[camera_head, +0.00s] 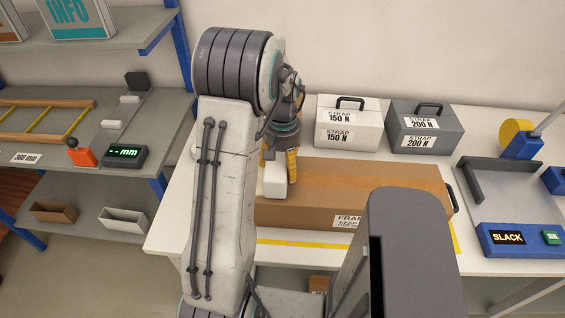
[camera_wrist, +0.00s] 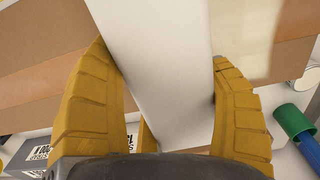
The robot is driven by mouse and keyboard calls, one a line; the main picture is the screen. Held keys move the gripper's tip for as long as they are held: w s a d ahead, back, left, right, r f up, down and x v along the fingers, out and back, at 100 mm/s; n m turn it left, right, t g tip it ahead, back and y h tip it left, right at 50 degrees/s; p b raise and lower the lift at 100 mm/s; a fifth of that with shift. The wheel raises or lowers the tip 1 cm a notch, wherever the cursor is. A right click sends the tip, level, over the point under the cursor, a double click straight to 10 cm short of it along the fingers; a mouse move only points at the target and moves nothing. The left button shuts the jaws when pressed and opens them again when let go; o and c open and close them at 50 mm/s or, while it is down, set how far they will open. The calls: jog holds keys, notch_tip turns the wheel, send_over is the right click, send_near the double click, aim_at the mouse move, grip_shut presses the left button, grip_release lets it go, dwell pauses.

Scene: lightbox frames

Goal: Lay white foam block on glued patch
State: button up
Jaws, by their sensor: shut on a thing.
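The white foam block (camera_head: 275,181) is between the yellow fingers of my gripper (camera_head: 285,163), at the left end of the long brown carton (camera_head: 375,185). In the wrist view the block (camera_wrist: 165,70) runs from the top edge down between both fingers, and my gripper (camera_wrist: 165,65) is shut on it. A paler, shiny patch (camera_wrist: 244,35) shows on the carton just right of the block; it looks like the glued patch. The block hides part of the carton top, and I cannot tell whether it touches the carton.
A white strap box (camera_head: 348,125) and a grey strap box (camera_head: 425,128) stand behind the carton. A blue SLACK station (camera_head: 520,240) is at the right. A green-and-blue cylinder (camera_wrist: 297,125) lies near the carton in the wrist view. Shelves (camera_head: 90,115) stand at the left.

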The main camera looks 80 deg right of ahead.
jog(key=shift+f, duration=0.15)
jog(key=o, duration=1)
jog(key=shift+c, duration=0.2)
